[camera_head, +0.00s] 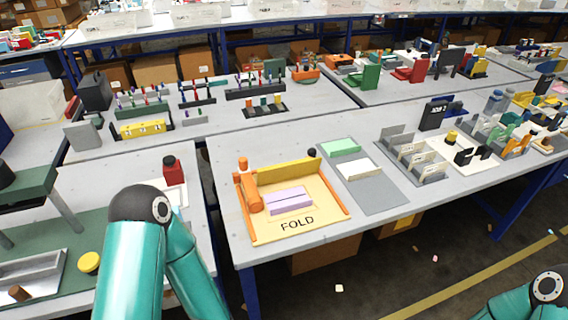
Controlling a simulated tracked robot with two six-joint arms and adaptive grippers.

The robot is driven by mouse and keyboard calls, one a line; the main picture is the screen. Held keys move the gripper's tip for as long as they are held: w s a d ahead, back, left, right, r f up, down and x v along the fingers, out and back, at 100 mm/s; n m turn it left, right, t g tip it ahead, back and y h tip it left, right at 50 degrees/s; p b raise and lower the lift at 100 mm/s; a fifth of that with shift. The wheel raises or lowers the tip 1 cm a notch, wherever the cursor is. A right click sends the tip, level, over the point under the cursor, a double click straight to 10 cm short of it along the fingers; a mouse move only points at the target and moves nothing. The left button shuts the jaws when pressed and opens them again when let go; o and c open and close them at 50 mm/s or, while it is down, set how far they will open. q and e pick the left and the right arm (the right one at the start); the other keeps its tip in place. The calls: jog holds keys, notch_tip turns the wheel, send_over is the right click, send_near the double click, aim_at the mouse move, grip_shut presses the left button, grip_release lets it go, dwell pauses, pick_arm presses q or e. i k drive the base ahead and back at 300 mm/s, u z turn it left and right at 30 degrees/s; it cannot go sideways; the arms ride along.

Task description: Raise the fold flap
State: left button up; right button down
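The fold station (258,228) is a cream board marked "FOLD" with orange side rails, on the grey table in the middle. A lilac slab (290,201) lies flat on it, with a dark line across its top. A yellow bar (290,172) stands along the back edge, with a small black knob (311,153) at its right end. An orange cylinder (250,193) lies along the left side. I cannot tell for certain which part is the fold flap. Both my grippers are out of view; only teal arm links show at lower left and lower right.
A grey panel (378,196) with a green pad (340,147) and white card (359,169) lies right of the station. A red bottle (172,170) stands on the left table. A gap separates the two tables. Racks of small items crowd the back.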

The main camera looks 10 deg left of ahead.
aim_at(276, 173)
jog(key=z, duration=0.4)
jog(key=i, duration=0.2)
jog(key=u, duration=2.2)
jog(key=k, duration=1.25)
jog(key=z, duration=1)
jog(key=i, duration=1.1)
jog(key=u, duration=0.25)
